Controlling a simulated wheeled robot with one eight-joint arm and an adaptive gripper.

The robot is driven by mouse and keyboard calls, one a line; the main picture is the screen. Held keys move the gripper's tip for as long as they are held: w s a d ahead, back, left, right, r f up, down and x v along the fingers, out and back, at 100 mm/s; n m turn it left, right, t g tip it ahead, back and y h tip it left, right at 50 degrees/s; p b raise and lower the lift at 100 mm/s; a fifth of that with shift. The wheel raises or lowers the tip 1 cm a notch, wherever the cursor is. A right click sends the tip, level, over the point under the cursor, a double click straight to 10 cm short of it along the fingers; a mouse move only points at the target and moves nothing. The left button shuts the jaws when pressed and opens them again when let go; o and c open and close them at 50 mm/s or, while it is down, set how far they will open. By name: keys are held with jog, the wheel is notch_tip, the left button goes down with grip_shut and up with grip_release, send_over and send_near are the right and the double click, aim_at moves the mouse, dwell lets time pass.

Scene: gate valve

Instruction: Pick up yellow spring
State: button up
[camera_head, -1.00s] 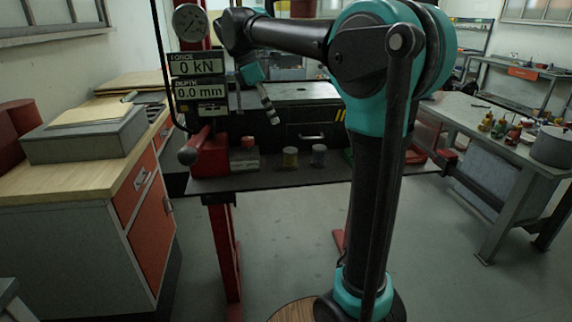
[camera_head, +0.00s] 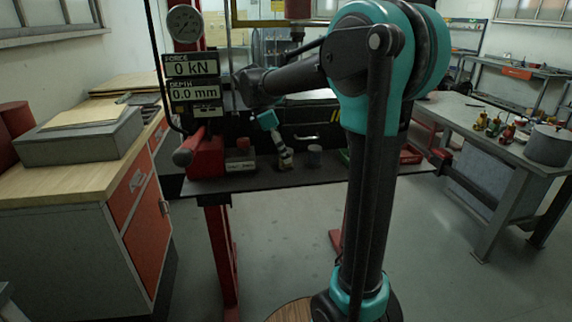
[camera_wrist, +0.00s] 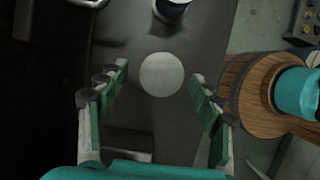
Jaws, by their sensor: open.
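My gripper (camera_head: 286,158) reaches down over the press table in the head view, in front of the place of the yellow spring, which it mostly hides there. In the wrist view my gripper (camera_wrist: 160,73) is open, its two fingers apart. A pale round top (camera_wrist: 162,77) shows between the fingertips, with a gap on each side. It looks like the top end of the spring, but its yellow colour does not show from here.
A grey-blue cylinder (camera_head: 314,155) stands close on the right; it also shows in the wrist view (camera_wrist: 172,10). A small block (camera_head: 240,163) stands on the left, beside the red press part (camera_head: 205,158). The dark table (camera_head: 250,181) is clear along its front.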

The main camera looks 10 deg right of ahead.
jog(key=shift+x, duration=1.55)
grip_shut()
jog(key=shift+r, duration=0.1)
